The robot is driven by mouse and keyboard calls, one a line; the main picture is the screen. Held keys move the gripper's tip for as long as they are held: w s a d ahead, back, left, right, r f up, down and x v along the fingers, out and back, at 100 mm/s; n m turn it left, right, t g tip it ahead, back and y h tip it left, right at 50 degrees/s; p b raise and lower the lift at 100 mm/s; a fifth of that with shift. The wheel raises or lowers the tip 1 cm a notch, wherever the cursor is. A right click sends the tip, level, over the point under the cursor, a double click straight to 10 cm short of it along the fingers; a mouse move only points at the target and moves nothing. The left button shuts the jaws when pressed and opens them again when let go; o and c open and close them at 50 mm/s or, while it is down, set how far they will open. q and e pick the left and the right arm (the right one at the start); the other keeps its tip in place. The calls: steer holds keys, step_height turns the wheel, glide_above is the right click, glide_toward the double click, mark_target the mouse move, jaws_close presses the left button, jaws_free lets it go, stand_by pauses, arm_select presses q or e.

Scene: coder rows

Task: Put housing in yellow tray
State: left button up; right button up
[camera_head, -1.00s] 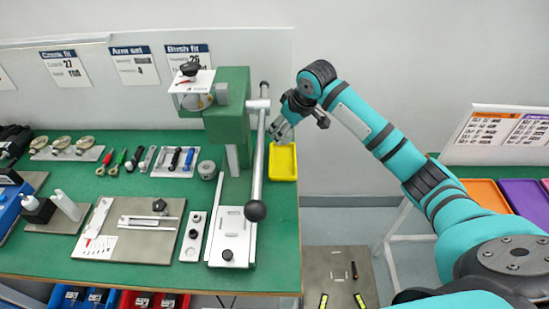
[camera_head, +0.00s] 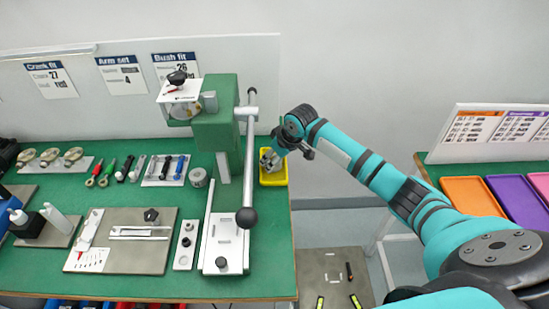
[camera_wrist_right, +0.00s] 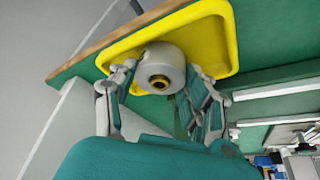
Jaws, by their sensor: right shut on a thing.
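The housing (camera_wrist_right: 163,62) is a light grey cylinder with a brass bush in its end. In the right wrist view it sits between the fingers of my right gripper (camera_wrist_right: 160,92), which is shut on it. The yellow tray (camera_wrist_right: 222,40) lies right behind the housing in that view, at the bench edge. In the head view my right gripper (camera_head: 270,160) is over the yellow tray (camera_head: 274,181), and the housing is hard to make out there. I cannot tell whether the housing touches the tray floor. My left gripper is not in view.
A green press (camera_head: 220,130) with a long lever (camera_head: 249,165) stands just left of the tray. The green bench (camera_head: 150,285) holds tools and fixtures farther left. Orange (camera_head: 472,196) and purple trays (camera_head: 520,200) lie on the right-hand table.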

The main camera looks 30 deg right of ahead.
steer(key=shift+f, duration=0.1)
steer(key=o, duration=1.3)
steer(key=v, duration=1.2)
